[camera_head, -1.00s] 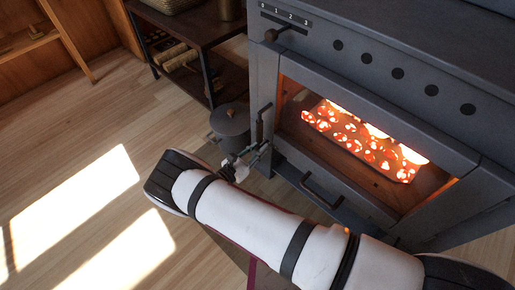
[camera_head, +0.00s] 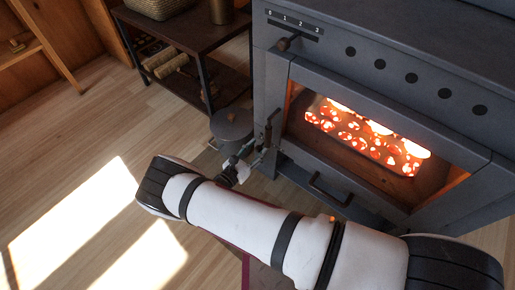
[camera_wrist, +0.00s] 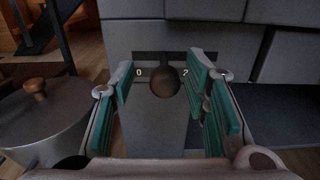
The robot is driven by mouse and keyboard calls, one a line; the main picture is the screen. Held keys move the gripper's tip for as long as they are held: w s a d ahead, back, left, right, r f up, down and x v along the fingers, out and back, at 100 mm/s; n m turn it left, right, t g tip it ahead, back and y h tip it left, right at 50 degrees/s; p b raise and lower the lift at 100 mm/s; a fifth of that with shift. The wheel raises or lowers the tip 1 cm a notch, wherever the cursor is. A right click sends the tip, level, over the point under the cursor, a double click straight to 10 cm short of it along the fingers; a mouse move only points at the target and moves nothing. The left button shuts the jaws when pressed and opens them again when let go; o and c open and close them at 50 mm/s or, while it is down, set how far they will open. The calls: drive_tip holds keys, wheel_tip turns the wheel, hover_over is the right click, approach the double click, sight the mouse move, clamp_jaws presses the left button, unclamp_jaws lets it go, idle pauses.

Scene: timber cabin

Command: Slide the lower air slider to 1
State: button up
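The lower air slider's round brown knob (camera_wrist: 164,82) shows in the wrist view in front of a dark slot on the grey stove front. A "0" is visible left of the knob and a "2" right of it; the knob covers the space between them, so any mark there is hidden. My gripper (camera_wrist: 165,100) is open, with its green-padded fingers on either side of the knob; the right fingers look nearer to it. I cannot tell whether either touches it. In the head view my gripper (camera_head: 240,165) is low at the stove's left corner, and the lower slider is hidden there.
The stove (camera_head: 400,115) has an upper slider knob (camera_head: 290,42) under a 0-to-3 scale, a door handle (camera_head: 271,128) and a drawer handle (camera_head: 328,189). A lidded pot (camera_head: 232,124) stands close left of my gripper. A shelf (camera_head: 185,35) is behind.

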drive_tip(key=shift+d, duration=0.1)
drive_tip(key=v, duration=1.2)
idle(0.4)
